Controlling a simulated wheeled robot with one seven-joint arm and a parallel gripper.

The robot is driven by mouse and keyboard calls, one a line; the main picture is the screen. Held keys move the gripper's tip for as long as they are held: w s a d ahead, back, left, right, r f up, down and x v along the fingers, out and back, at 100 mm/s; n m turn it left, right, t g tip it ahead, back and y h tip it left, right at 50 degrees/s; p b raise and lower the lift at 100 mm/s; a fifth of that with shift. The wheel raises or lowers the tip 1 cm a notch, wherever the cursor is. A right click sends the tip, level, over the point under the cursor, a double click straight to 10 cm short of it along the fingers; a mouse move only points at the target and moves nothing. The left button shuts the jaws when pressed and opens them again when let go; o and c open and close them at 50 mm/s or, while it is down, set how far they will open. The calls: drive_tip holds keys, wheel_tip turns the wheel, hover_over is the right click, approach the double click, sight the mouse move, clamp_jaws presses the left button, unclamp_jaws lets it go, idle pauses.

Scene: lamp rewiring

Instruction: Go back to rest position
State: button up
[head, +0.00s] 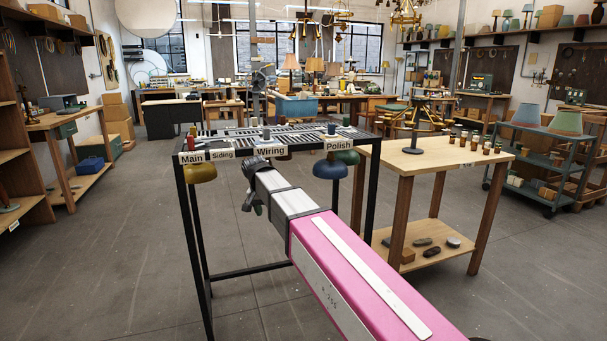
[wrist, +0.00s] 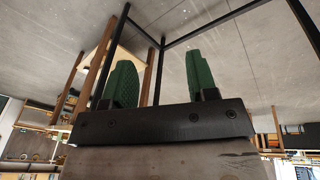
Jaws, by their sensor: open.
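My gripper (head: 256,207) is at the end of my outstretched arm, in front of the black metal rack (head: 367,190) and just below its Siding (head: 222,154) and Wiring (head: 270,152) signs. In the wrist view my gripper (wrist: 161,78) has its two green fingers spread apart with nothing between them. Behind the fingers are dark frame bars, wooden legs and grey floor. In the head view my arm hides part of the rack's lower right side.
Under the rack hang a mustard shade (head: 200,174), a blue shade (head: 330,169) and a green shade (head: 348,157). A wooden table (head: 425,160) with several small jars stands close at right. A shelf cart (head: 545,165) is farther right. Floor (head: 120,250) at left is clear.

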drive_tip(key=s+d+f, duration=0.5)
drive_tip(key=d+f, duration=0.3)
drive_tip(key=d, duration=0.2)
drive_tip(key=s+d+f+n+g+y, duration=0.1)
drive_tip(key=s+d+f, duration=0.4)
drive_tip(key=d+f, duration=0.4)
drive_tip(key=s+d+f+n, duration=0.1)
drive_tip(key=s+d+f, duration=0.5)
drive_tip(key=d, duration=0.7)
wheel_tip(320, 180, down, 2)
drive_tip(key=shift+f+g+y, duration=0.15)
drive_tip(key=shift+g+y, duration=0.25)
drive_tip(key=shift+s, duration=0.1)
